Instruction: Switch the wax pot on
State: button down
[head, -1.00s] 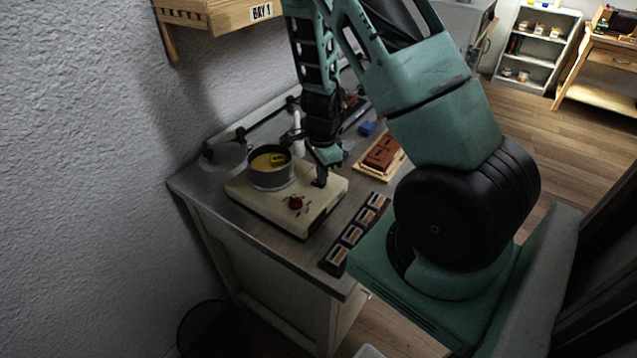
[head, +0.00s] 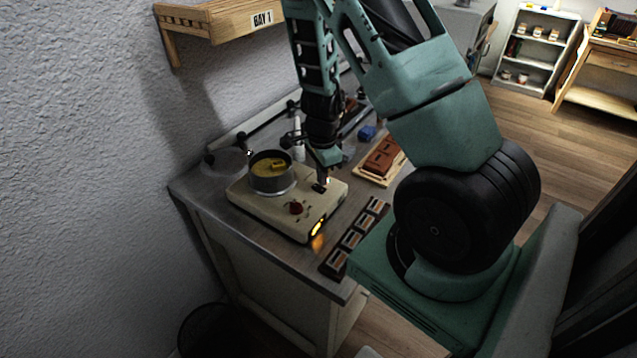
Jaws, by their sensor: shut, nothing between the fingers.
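The wax pot (head: 271,178) is a grey metal pan with yellow wax and a yellow lump in it. It sits on a cream heater base (head: 262,207) on the bench. The base has a red knob (head: 296,208) on top and an orange glow (head: 318,228) at its front right side. A small dark switch (head: 319,188) shows on the top at the right of the pot. My gripper (head: 321,180) is shut and empty, pointing down at this switch; I cannot tell whether it touches it.
A dark rack of several slots (head: 355,237) lies right of the base. A wooden tray with brown blocks (head: 381,160) and a blue object (head: 367,132) are behind it. A wooden shelf marked BAY 1 (head: 215,18) hangs above left.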

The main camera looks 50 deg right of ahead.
aim_at(322, 190)
notch_tip(322, 190, up, 5)
jog(key=p, duration=0.4)
jog(key=shift+f, duration=0.1)
dwell(0.5)
